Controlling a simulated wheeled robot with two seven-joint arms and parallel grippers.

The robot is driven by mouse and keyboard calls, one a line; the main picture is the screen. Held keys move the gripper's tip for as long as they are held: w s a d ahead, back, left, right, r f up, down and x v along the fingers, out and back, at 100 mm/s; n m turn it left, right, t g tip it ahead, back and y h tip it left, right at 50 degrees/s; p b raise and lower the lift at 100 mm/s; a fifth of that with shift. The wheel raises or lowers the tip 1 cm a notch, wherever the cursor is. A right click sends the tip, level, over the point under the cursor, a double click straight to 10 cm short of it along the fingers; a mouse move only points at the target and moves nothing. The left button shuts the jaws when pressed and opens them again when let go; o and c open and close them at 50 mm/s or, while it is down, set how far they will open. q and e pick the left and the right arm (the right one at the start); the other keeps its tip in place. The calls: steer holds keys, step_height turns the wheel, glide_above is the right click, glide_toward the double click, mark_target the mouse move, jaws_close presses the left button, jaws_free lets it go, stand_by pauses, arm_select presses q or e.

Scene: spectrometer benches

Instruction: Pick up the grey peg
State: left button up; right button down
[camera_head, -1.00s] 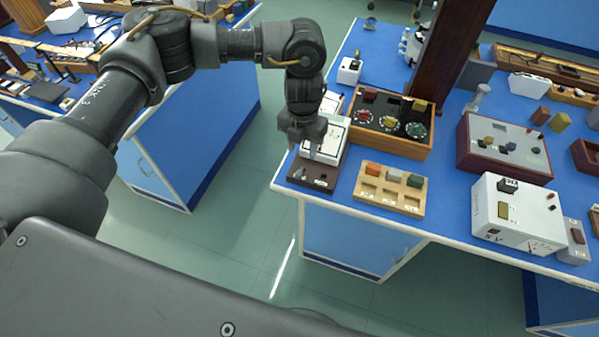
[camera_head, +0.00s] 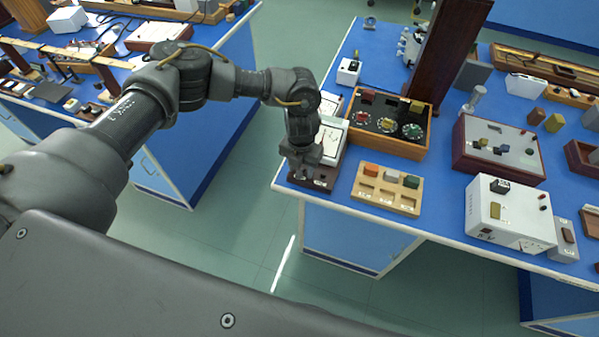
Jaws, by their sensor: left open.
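My left gripper (camera_head: 304,172) points down over a small dark brown block (camera_head: 325,183) at the front left corner of the blue bench. It is open, and its fingers cover the left part of that block. A small grey peg-like shape on the block is now mostly hidden by the fingers; I cannot tell whether they touch it. A small grey piece (camera_head: 391,175) also sits in the light wooden tray (camera_head: 376,205) to the right, between an orange piece (camera_head: 371,169) and a green piece (camera_head: 411,181). My right gripper is not in view.
A white-topped device (camera_head: 332,140) stands just behind the brown block. A wooden box with dials (camera_head: 390,142) is behind the tray. A white instrument box (camera_head: 510,218) stands further right. The bench's front edge is close to the gripper, with open floor before it.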

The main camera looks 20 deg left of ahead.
arm_select(q)
jaws_close()
steer(key=shift+r, duration=0.15)
steer(key=shift+r+b, duration=0.55)
steer(key=shift+b, duration=0.05)
steer(key=shift+w+r+b, duration=0.1)
steer(key=shift+r+b, duration=0.55)
steer(key=shift+r, duration=0.1)
steer(key=s+d+r+b, duration=0.3)
steer(key=s+d+r, duration=0.4)
steer(key=s+r, duration=0.3)
steer(key=shift+s+d+r, duration=0.15)
steer(key=shift+s+d, duration=0.2)
steer(key=shift+s, duration=0.65)
steer(key=shift+r, duration=0.1)
